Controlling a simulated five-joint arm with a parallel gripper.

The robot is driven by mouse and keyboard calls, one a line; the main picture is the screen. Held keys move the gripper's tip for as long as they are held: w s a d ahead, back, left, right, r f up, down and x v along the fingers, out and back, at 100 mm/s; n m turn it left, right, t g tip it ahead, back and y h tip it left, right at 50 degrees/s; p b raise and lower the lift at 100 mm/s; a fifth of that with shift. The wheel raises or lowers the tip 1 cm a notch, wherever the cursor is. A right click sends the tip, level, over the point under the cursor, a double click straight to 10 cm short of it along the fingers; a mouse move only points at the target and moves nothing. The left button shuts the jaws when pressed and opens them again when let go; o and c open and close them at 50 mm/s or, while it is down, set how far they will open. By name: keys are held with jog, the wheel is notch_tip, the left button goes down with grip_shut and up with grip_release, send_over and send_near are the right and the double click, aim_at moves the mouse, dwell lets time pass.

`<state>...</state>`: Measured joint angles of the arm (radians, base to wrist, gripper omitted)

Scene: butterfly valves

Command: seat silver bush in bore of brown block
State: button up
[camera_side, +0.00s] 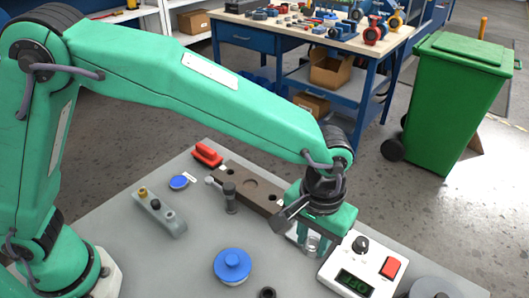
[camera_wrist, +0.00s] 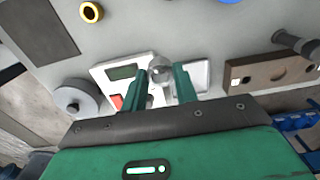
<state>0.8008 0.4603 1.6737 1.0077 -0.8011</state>
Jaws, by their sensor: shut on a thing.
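The silver bush (camera_wrist: 160,68) shows between my gripper's fingertips in the wrist view, round and shiny. My gripper (camera_side: 311,246) is shut on it, and the fingers partly hide it in the side view (camera_side: 313,240). The brown block (camera_side: 262,194) lies on the grey table to the left of and behind my gripper, with a round bore in its top face. In the wrist view the brown block (camera_wrist: 256,78) is to the right, apart from my fingers. The bush is outside the bore. Its height above the surface below is hard to tell.
A white control box (camera_side: 362,268) with a display and red button stands right beside my gripper. A dark post with a lever (camera_side: 230,198) stands at the block's near side. A blue-capped part (camera_side: 232,265), a grey fitting (camera_side: 158,213) and a red part (camera_side: 207,154) lie around.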

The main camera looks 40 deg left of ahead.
jog(key=shift+w+a, duration=0.1)
jog(key=w+a+f+n, duration=0.1)
jog(key=w+a+n, duration=0.1)
jog(key=a, duration=0.6)
jog(key=w+a+f+n, duration=0.1)
jog(key=w+a+n, duration=0.1)
jog(key=w+a, duration=0.3)
jog(key=w+a+n, duration=0.2)
jog(key=w+a, duration=0.2)
jog(key=a, duration=0.8)
jog(key=shift+w+a+f, duration=0.15)
jog(key=shift+w+f, duration=0.05)
jog(key=shift+f, duration=0.2)
jog(key=shift+f, duration=0.25)
jog(key=shift+f, duration=1.55)
jog(key=shift+f, duration=1.05)
dwell(0.7)
